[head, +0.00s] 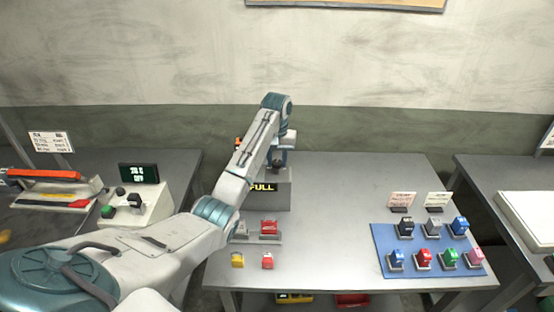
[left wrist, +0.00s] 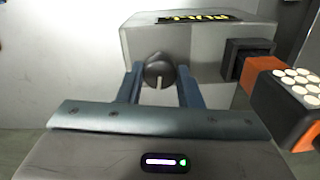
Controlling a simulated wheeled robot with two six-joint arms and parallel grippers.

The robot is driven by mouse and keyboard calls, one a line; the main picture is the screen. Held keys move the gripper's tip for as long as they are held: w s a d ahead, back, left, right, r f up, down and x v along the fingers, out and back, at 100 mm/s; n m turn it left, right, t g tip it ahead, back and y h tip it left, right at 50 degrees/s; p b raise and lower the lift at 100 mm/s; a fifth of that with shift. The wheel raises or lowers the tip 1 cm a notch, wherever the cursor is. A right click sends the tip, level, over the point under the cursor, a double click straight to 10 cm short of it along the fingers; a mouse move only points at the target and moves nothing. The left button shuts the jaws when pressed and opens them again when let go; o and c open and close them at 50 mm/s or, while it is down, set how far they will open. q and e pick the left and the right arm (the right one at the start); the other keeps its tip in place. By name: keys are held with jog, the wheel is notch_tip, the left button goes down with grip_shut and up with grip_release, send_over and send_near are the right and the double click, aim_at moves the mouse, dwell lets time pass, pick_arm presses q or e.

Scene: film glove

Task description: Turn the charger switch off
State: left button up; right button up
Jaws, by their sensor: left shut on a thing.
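The charger is a grey box (head: 278,196) at the back of the middle table, with a yellow-on-black FULL label (head: 263,187). In the left wrist view the charger (left wrist: 200,50) fills the upper middle. Its switch is a dark round knob (left wrist: 158,68) with a pale mark pointing down in that view. My left gripper (left wrist: 160,88) has its two blue fingers on either side of the knob and is shut on it. In the head view my left gripper (head: 279,158) is largely hidden by its own arm. My right gripper is not in view.
An orange and black piece with white round dots (left wrist: 285,95) sits beside the charger's dark socket. Red, yellow and grey blocks lie in front of the charger. A blue mat (head: 432,269) with several coloured blocks lies at the right. A switch box (head: 150,207) stands on the left table.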

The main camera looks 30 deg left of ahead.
pick_arm(q)
jog(key=n, duration=0.5)
jog(key=shift+r+n, duration=0.1)
jog(key=shift+n, duration=0.2)
jog(key=n, duration=0.3)
jog(key=shift+n, duration=0.9)
jog(key=o, duration=1)
